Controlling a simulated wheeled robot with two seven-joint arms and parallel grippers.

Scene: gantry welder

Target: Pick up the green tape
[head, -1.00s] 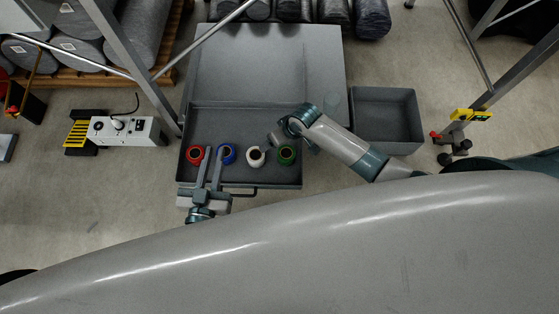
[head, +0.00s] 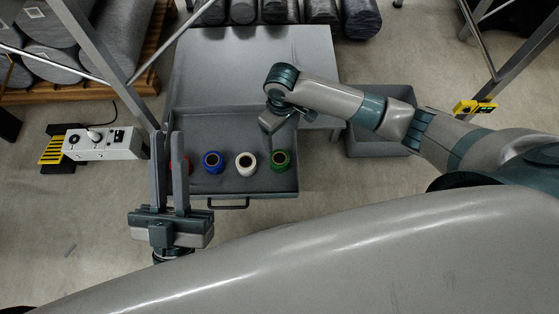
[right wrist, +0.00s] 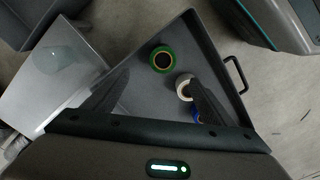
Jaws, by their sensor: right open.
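The green tape (head: 272,160) lies in the open grey drawer (head: 235,186), at the right end of a row of tapes. It also shows in the right wrist view (right wrist: 153,62), ahead of my right gripper (right wrist: 158,80). That gripper is open and empty, with the tape near the middle line between its fingers but apart from them. In the head view my right gripper (head: 273,125) is above the drawer, up and left of the green tape; its fingertips are hard to make out. My left gripper (head: 167,140) is open at the drawer's left side, its right finger partly covering the red tape (head: 188,167).
A white tape (head: 238,164) and a blue tape (head: 205,160) lie left of the green one. The drawer has a front handle (head: 228,207). A grey bin (head: 365,147) stands to the right, a control box (head: 100,145) to the left. Gantry legs rise on both sides.

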